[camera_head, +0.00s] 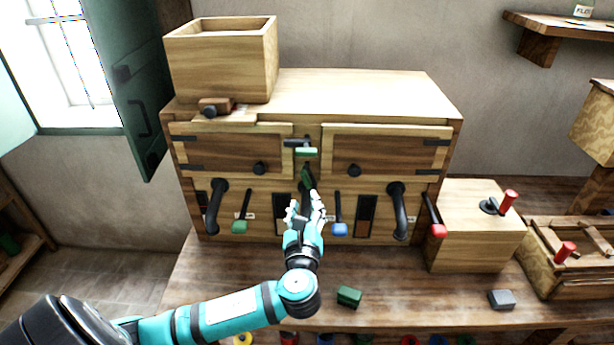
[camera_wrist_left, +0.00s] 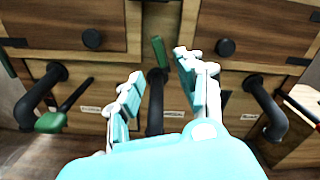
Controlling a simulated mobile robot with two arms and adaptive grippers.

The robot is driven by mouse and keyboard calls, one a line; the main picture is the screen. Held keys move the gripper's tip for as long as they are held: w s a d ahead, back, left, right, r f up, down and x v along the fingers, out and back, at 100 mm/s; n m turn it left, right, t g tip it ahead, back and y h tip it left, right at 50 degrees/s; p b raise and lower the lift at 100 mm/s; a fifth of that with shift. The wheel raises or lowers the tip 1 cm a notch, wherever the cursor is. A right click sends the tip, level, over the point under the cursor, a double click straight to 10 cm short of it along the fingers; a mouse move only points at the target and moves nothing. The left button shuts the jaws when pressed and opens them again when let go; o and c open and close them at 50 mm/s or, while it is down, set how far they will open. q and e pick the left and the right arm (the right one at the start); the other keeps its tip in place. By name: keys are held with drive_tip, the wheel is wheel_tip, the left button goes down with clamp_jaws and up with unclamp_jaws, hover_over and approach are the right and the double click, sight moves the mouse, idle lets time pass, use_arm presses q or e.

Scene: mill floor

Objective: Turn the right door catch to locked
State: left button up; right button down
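The wooden cabinet (camera_head: 360,90) has a left door (camera_head: 230,152) and a right door (camera_head: 385,152), both closed, each with a dark round knob. On the strip between the doors, a dark catch with a green handle (camera_head: 306,152) lies level. Just below it a second green handle (camera_head: 307,178) stands tilted; a green handle also shows upright in the left wrist view (camera_wrist_left: 160,52). I cannot tell which one is the right door's catch. My left gripper (camera_head: 306,208) is open and empty, just below the lower handle; its fingers (camera_wrist_left: 160,80) stand apart. My right gripper is out of view.
Dark curved pipes (camera_head: 213,205) (camera_head: 399,210) and levers with green (camera_head: 240,226), blue (camera_head: 339,229) and red (camera_head: 438,230) grips stick out below the doors. A green block (camera_head: 349,296) lies on the bench. A wooden box (camera_head: 222,65) stands on top.

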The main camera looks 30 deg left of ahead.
sight(306, 183)
use_arm(q)
drive_tip(key=p+x, duration=0.2)
drive_tip(key=x, duration=0.7)
drive_tip(key=shift+w+a, duration=0.2)
drive_tip(key=shift+w, duration=0.05)
drive_tip(key=shift+c, duration=0.4)
clamp_jaws()
